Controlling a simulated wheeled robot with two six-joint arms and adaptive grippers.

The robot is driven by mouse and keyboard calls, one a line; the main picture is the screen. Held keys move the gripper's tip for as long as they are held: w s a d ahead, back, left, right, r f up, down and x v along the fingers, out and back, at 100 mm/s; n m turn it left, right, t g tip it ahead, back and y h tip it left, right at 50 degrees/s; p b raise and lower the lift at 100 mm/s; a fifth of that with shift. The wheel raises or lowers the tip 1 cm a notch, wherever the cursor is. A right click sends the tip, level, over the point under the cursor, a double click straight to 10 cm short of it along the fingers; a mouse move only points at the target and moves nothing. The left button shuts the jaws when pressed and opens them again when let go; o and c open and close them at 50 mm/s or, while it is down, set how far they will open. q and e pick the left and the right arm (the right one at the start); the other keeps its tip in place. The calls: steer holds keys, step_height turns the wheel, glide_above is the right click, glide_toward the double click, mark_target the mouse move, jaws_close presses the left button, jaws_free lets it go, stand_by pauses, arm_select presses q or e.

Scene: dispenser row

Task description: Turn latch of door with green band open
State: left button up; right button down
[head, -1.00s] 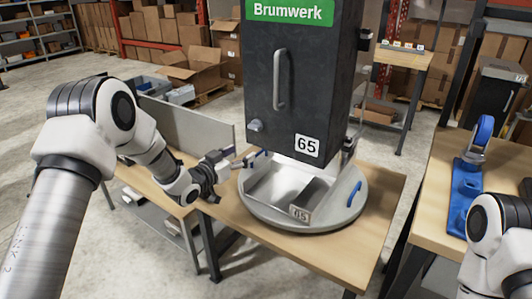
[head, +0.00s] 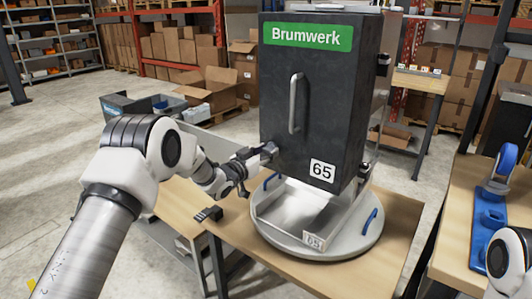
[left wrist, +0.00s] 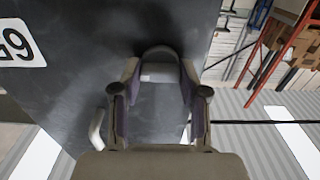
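The dark grey dispenser door (head: 290,130) has a green band (head: 311,37) reading "Brumwerk" across its top. It looks closed. Its small grey latch (head: 270,150) sits at the lower left of the door. My left gripper (head: 255,155) is at the latch, reaching from the left. In the left wrist view, the rounded latch (left wrist: 158,66) lies between the tips of my left gripper (left wrist: 160,85). The fingers are spread, one on each side of it; firm contact is not clear. My right gripper is out of view.
A vertical bar handle (head: 296,103) stands out above the latch. Below the door, a metal tray (head: 290,207) marked 65 sits on a round base (head: 345,240) on a wooden table (head: 385,265). A blue fixture (head: 488,215) is on the right-hand table.

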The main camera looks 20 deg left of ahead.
arm_select(q)
steer(key=c, duration=0.3)
steer(key=shift+f+m, duration=0.1)
steer(key=shift+m, duration=0.2)
steer(key=shift+w+m+b, duration=0.1)
steer(key=shift+m+b, duration=7.15)
steer(key=shift+m, duration=1.45)
